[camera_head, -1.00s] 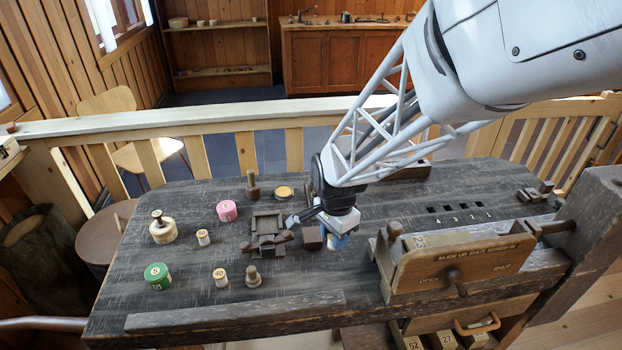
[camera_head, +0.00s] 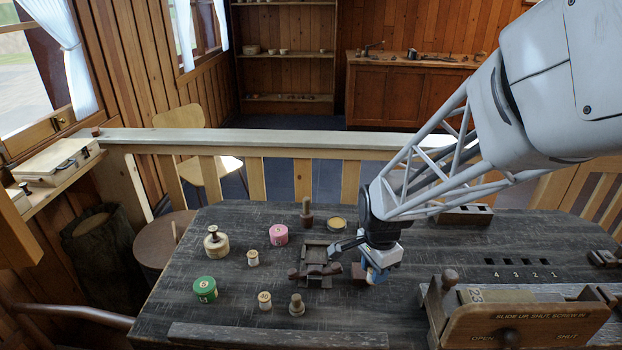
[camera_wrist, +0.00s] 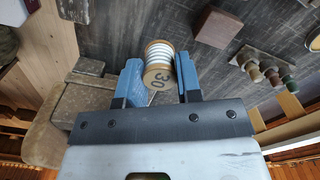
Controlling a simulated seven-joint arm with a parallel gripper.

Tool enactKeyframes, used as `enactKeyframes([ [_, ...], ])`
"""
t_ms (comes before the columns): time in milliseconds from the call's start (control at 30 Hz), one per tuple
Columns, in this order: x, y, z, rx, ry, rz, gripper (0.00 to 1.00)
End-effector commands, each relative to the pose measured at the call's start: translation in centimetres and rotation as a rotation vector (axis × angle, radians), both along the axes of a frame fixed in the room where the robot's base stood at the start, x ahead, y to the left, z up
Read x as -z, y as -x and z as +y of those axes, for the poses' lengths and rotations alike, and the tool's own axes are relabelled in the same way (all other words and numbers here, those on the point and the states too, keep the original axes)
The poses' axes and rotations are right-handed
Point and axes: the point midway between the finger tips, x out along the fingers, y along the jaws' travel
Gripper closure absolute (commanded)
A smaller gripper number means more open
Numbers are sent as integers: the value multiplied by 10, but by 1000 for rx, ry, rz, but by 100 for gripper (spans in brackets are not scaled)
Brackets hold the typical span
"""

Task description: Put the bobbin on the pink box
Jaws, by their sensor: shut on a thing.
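The bobbin (camera_wrist: 159,73) is a small wooden spool with white thread and the number 30 on its end. In the wrist view it sits between the two blue fingers of my gripper (camera_wrist: 158,68), which is shut on it. In the head view my gripper (camera_head: 375,274) is low over the right-middle of the table, and the bobbin is hard to make out there. The pink box (camera_head: 278,235) is a small round box standing on the table, left of and farther back than my gripper. Nothing is seen on its top.
A red-brown block (camera_head: 358,272) is close to my gripper's left. A dark wooden fixture (camera_head: 316,262) stands between the gripper and the pink box. A peg (camera_head: 306,213), a yellow-topped round box (camera_head: 336,224), a green box (camera_head: 205,289) and a cream box (camera_head: 216,244) stand around.

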Motion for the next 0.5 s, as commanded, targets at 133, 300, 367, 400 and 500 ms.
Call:
enactKeyframes([
  [133,-1,-16,25,-15,0,0,90],
  [300,-1,-35,60,-33,-1,-1,90],
  [367,0,-41,74,-39,0,0,90],
  [400,-1,-45,83,-43,0,0,90],
  [500,0,-54,106,-52,0,1,90],
])
